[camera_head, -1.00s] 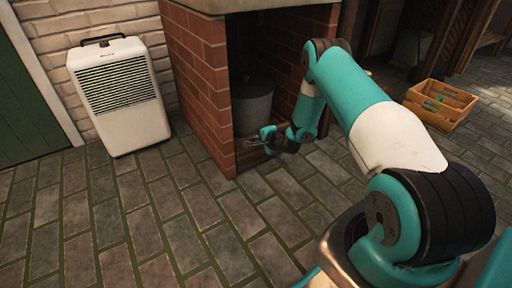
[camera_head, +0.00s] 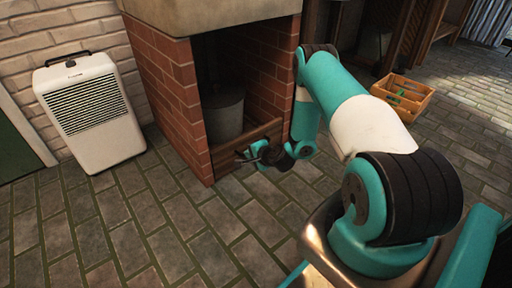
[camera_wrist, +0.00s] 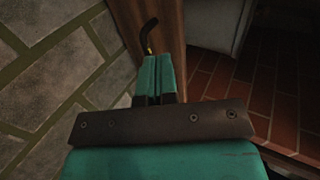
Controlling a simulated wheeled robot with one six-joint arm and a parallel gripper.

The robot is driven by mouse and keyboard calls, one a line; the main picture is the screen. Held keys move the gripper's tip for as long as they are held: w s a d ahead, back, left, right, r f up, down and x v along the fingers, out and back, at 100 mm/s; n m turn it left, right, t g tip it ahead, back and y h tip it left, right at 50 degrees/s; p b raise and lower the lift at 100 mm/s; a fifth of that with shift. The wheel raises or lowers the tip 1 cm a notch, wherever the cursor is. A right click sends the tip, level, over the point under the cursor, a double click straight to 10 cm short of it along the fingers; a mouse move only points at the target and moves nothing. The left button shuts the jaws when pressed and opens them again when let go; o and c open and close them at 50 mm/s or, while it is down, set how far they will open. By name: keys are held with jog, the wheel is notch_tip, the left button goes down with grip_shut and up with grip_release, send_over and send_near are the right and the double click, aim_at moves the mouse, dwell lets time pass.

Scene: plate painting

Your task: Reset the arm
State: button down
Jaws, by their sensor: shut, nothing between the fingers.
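My gripper (camera_head: 243,155) shows in the head view at the end of my teal arm, low in front of the opening of a brick alcove (camera_head: 180,95). In the wrist view my gripper (camera_wrist: 159,72) has its two teal fingers together, with nothing held between them. A thin dark curved piece (camera_wrist: 148,36) shows just beyond the fingertips; I cannot tell what it is or whether it touches them. A wooden board (camera_head: 250,140) runs across the bottom of the alcove, close to my gripper.
A grey cylindrical container (camera_head: 223,115) stands inside the alcove. A white slatted appliance (camera_head: 92,115) stands by the wall at left. A wooden crate (camera_head: 404,100) with green items sits on the floor at right. The paved floor (camera_head: 120,220) in front is clear.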

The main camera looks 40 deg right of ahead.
jog(key=shift+p+v, duration=0.4)
jog(key=shift+v, duration=1.1)
jog(key=shift+a, duration=0.15)
jog(key=w+a+r+n+y+p, duration=0.1)
jog(key=w+a+r+n+y, duration=0.2)
jog(key=r, duration=0.4)
jog(key=w+a+r+n+y+p, duration=0.1)
jog(key=a+r+n+y+p, duration=0.15)
jog(key=a+r, duration=0.4)
jog(key=s+a+r+n+g+y+p, duration=0.25)
jog(key=a+r+n+g, duration=0.4)
jog(key=a+r, duration=0.7)
jog(key=s+a+r+n+g+p, duration=0.1)
jog(key=s+a+r+n, duration=0.25)
jog(key=s+r, duration=0.3)
jog(key=s+a+r+n+g+p, duration=0.1)
jog(key=s+a+r+n, duration=0.3)
jog(key=r, duration=0.3)
jog(key=s+d+r+n+g+h+p, duration=0.1)
jog(key=s+r+n+g+h+p, duration=0.15)
jog(key=s+r, duration=0.45)
jog(key=s+r+n+g+h+p, duration=0.15)
jog(key=s+n, duration=0.25)
jog(key=s, duration=0.8)
notch_tip(320, 180, up, 38)
jog(key=p, duration=3.7)
jog(key=shift+w+r+t, duration=0.2)
jog(key=shift+w+t, duration=0.1)
jog(key=shift+t, duration=0.05)
